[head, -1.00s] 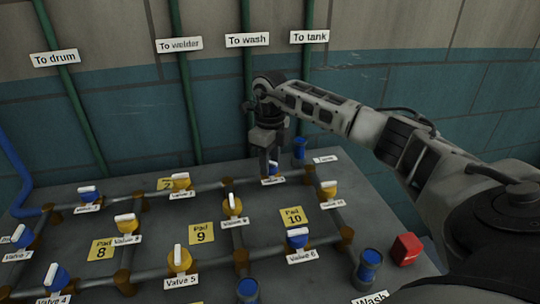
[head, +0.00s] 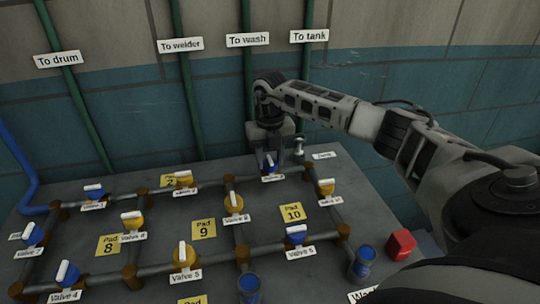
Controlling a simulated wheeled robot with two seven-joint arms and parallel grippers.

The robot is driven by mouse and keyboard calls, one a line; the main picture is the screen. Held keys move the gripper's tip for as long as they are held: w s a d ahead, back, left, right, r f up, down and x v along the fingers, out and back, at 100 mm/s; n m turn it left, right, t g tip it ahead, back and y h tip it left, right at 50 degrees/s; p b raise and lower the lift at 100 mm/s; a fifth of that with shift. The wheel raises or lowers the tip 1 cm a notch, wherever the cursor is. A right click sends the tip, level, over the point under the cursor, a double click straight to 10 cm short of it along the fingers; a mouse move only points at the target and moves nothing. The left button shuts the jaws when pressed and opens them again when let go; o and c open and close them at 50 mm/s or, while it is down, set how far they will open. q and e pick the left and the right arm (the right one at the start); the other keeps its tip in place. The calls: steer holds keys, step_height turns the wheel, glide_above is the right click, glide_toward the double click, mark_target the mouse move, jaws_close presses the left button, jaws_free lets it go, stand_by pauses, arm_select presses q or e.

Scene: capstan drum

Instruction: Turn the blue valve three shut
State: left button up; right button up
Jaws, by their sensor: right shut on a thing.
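The blue valve three (head: 269,164) sits at the back right of the pipe board, above a small white label too small to read surely. My right gripper (head: 269,154) reaches down over it from behind and is shut on its handle. The gripper and its fingers hide much of the handle, so I cannot tell exactly how the handle is turned. My left gripper is not in view.
Other blue valves (head: 296,235) and yellow valves (head: 326,187) stand nearby on the grey pipes. A small cup (head: 299,146) stands just right of the gripper. A blue-topped cup (head: 364,262) and a red block (head: 401,244) are at front right.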

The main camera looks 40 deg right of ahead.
mark_target(271, 159)
steer(key=shift+m, duration=0.3)
steer(key=o, duration=1)
step_height(271, 159, up, 16)
steer(key=shift+b, duration=0.8)
steer(key=shift+s+f, duration=0.1)
